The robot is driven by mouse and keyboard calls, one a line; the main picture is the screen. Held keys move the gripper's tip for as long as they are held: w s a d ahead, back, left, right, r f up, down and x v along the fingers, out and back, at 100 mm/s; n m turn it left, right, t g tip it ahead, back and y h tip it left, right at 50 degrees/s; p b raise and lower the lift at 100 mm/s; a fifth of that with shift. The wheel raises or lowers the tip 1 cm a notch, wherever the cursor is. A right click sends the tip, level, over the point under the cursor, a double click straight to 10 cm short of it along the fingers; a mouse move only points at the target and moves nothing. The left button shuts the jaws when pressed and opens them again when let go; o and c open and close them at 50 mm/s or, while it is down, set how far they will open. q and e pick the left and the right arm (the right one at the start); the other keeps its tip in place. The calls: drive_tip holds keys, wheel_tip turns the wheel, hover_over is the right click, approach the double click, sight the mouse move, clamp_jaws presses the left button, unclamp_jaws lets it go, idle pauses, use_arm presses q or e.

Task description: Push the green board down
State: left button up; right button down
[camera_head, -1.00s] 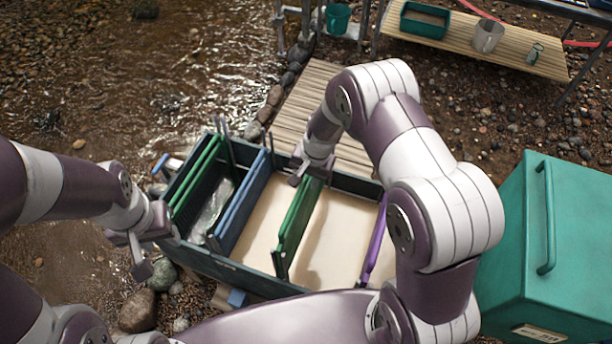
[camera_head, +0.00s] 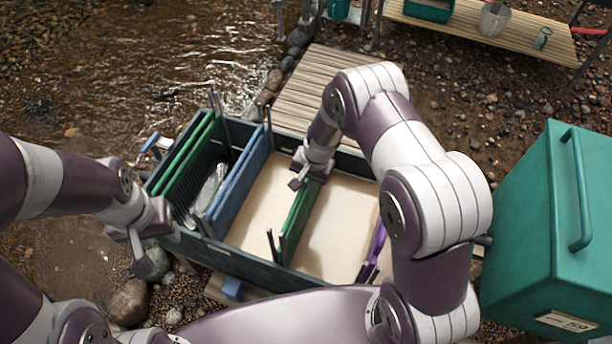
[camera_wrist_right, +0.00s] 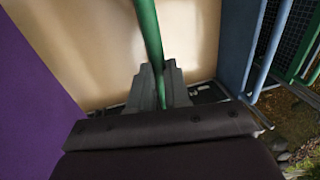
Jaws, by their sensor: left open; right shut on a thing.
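The green board (camera_head: 297,220) stands as a divider across the dark trough (camera_head: 262,274), between two bays of cloudy tan water. It sits lower between its slotted posts, whose tops stick up above it at the near wall. My right gripper (camera_head: 303,178) is at the board's far end, shut on its top edge. In the right wrist view the green board (camera_wrist_right: 148,30) runs into the jaws (camera_wrist_right: 160,88). My left gripper (camera_head: 138,250) is open and empty, outside the trough's near left corner.
A blue board (camera_head: 238,193) and other green boards (camera_head: 190,160) stand to the left, a purple board (camera_head: 375,245) to the right. A teal box (camera_head: 540,240) stands at right. Wooden slats (camera_head: 310,100) lie behind the trough.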

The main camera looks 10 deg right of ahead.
drive_tip(key=shift+f, duration=0.6)
use_arm(q)
drive_tip(key=shift+f, duration=0.4)
use_arm(e)
drive_tip(key=shift+r, duration=0.1)
drive_tip(key=c, duration=1.1)
unclamp_jaws()
use_arm(q)
drive_tip(key=shift+r+p, duration=0.5)
drive_tip(key=shift+r, duration=0.05)
use_arm(e)
wheel_tip(320, 180, up, 12)
drive_tip(key=s+d, duration=0.1)
drive_tip(key=d, duration=0.1)
drive_tip(key=shift+s+r, duration=0.2)
drive_tip(key=shift+r, duration=0.05)
